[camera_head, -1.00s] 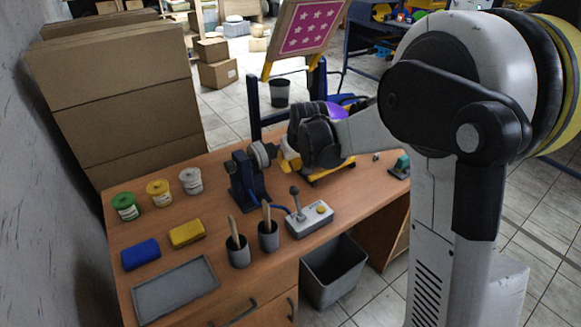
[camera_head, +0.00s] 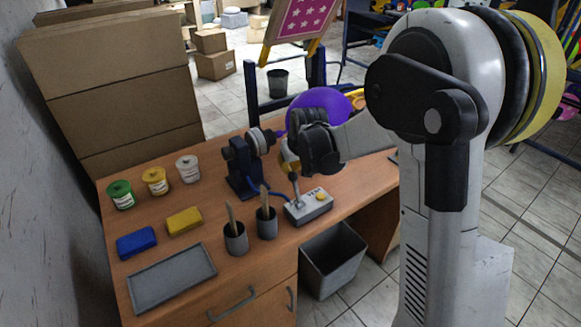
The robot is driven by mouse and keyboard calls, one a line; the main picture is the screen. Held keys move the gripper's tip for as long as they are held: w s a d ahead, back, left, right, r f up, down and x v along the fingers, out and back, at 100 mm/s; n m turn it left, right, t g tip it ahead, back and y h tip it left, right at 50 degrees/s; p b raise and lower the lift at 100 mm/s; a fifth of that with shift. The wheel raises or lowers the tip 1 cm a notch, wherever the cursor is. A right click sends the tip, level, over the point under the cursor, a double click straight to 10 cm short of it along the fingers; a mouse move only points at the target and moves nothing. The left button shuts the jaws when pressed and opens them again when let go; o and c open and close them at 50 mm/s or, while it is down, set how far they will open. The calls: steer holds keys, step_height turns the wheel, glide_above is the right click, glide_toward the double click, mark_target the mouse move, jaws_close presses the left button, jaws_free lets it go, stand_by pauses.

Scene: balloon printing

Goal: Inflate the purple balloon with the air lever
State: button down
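The purple balloon (camera_head: 321,102) is round and inflated, behind my arm's wrist, with its neck side toward the dark blue air nozzle stand (camera_head: 242,165). The air lever (camera_head: 295,188) stands on a grey control box (camera_head: 308,206) with a yellow button, at the right front of the desk. My gripper (camera_head: 292,168) is at the top of the lever; its fingers are mostly hidden by the wrist, so I cannot tell whether it grips or only touches the lever.
The desk (camera_head: 200,243) also holds paint jars (camera_head: 154,181), a blue sponge (camera_head: 137,242), a yellow sponge (camera_head: 184,221), a grey tray (camera_head: 171,278) and two cups with brushes (camera_head: 236,239). A grey bin (camera_head: 332,262) stands below. Cardboard boxes (camera_head: 110,85) fill the back left.

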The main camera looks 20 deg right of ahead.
steer(key=shift+s+d+r+t+b, duration=0.2)
steer(key=shift+s+t+b, duration=0.2)
steer(key=shift+s+t, duration=0.15)
steer(key=shift+s+d+r+t+b, duration=0.2)
steer(key=shift+s+t+b, duration=0.15)
steer(key=shift+s+t, duration=0.2)
steer(key=s+d+t+y+b, duration=0.1)
steer(key=s+d+t+b, duration=0.1)
steer(key=s+t+b, duration=0.3)
steer(key=shift+s+d+m+y+b, duration=0.35)
steer(key=shift+s+b, duration=0.45)
steer(key=shift+s, duration=1.35)
step_height(320, 180, up, 4)
steer(key=w+p, duration=0.3)
steer(key=s+d+p, duration=0.1)
steer(key=s, duration=0.9)
steer(key=shift+d+f, duration=0.15)
steer(key=shift+d, duration=0.15)
steer(key=shift+s, duration=0.1)
stand_by(2.0)
